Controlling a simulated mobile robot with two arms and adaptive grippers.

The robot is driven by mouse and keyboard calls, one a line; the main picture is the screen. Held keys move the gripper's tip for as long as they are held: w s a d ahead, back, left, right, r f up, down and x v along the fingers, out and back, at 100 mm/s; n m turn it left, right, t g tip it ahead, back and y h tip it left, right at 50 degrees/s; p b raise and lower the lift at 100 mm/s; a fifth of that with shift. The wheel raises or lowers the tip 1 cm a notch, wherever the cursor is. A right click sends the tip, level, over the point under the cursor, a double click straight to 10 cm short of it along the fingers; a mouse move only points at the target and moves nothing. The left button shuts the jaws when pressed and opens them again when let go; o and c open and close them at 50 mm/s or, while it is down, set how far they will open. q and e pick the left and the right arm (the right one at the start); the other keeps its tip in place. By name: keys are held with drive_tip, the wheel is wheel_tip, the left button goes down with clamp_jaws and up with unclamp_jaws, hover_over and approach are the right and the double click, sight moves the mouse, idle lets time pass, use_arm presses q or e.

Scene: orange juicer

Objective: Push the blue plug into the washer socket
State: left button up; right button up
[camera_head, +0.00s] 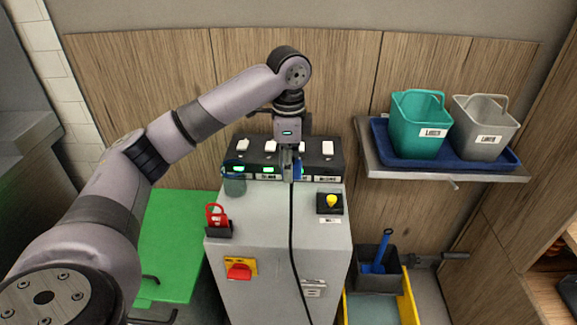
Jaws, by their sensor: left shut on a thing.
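My left gripper (291,177) reaches down in front of the black socket panel (323,152) on top of the grey cabinet. It is shut on the blue plug (298,169), of which only a small blue part shows beside the fingers. A black cable (292,230) hangs from the plug down the cabinet front. The panel has several white pieces on top, green lights and small labels along its front. I cannot read which label marks the washer socket, and the gripper hides part of the panel. I cannot tell whether the plug touches a socket. My right gripper is not in view.
A shelf at right holds a teal bucket (418,125) and a grey bucket (482,128).

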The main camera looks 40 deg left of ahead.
use_arm(q)
drive_tip(key=s+d+f+n, duration=0.3)
drive_tip(key=s+d+n, duration=0.2)
drive_tip(key=s+d, duration=0.2)
drive_tip(key=s+d+f+n, duration=0.4)
drive_tip(key=s+d+n, duration=0.2)
drive_tip(key=s+d, duration=0.1)
drive_tip(key=shift+s+n, duration=0.3)
drive_tip(key=shift+s, duration=0.1)
drive_tip(key=shift+d+f, duration=0.1)
drive_tip(key=shift+d, duration=0.05)
